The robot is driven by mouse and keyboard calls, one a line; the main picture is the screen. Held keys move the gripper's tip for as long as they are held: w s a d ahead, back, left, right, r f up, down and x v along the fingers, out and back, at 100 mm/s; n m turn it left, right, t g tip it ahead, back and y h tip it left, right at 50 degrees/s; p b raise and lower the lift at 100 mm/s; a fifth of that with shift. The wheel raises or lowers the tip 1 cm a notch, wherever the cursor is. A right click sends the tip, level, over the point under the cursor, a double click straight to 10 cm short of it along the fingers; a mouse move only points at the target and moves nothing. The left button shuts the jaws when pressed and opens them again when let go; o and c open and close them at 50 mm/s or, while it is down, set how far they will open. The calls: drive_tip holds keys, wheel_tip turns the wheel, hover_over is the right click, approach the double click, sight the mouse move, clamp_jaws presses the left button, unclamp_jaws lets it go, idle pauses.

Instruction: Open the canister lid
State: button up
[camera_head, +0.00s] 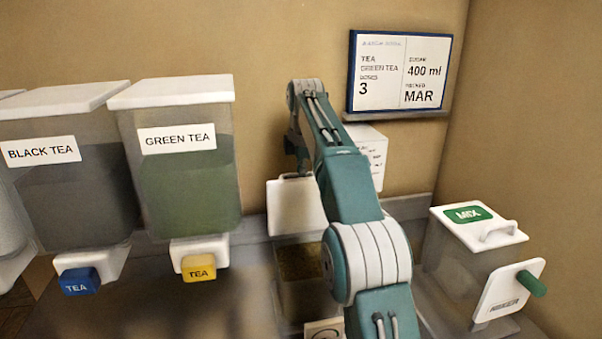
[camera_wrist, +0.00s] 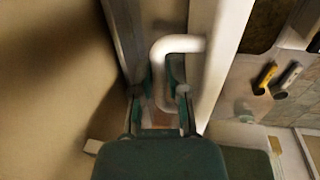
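The canister (camera_head: 303,285) stands in the middle of the counter in the head view, with brownish contents visible through its open top. Its white lid (camera_head: 295,205) is raised nearly upright at the back of the canister. My gripper (camera_head: 298,165) is behind my arm at the lid's upper edge, and its fingers are mostly hidden in the head view. In the wrist view, the lid (camera_wrist: 222,60) runs along the right of my gripper (camera_wrist: 167,90). Its white handle (camera_wrist: 160,75) lies between the two fingers, which look closed on it.
Black tea (camera_head: 70,190) and green tea (camera_head: 188,185) dispensers stand to the left. A clear mix container (camera_head: 455,260) with a white lid stands to the right. A sign (camera_head: 400,72) hangs on the wall behind. A yellow-handled tool (camera_wrist: 265,78) shows in the wrist view.

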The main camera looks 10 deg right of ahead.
drive_tip(key=shift+o, duration=0.9)
drive_tip(key=shift+s, duration=0.15)
drive_tip(key=shift+s+r, duration=0.2)
drive_tip(key=shift+s, duration=1.4)
drive_tip(key=s+f, duration=1)
drive_tip(key=s, duration=0.5)
wheel_tip(320, 180, up, 11)
drive_tip(key=s, duration=0.2)
drive_tip(key=s+f+m+t, duration=0.1)
drive_tip(key=s+f+m, duration=0.1)
drive_tip(key=s+m, duration=0.6)
drive_tip(key=s, duration=0.2)
drive_tip(key=shift+s+f+m+t, duration=0.3)
drive_tip(key=shift+f, duration=0.05)
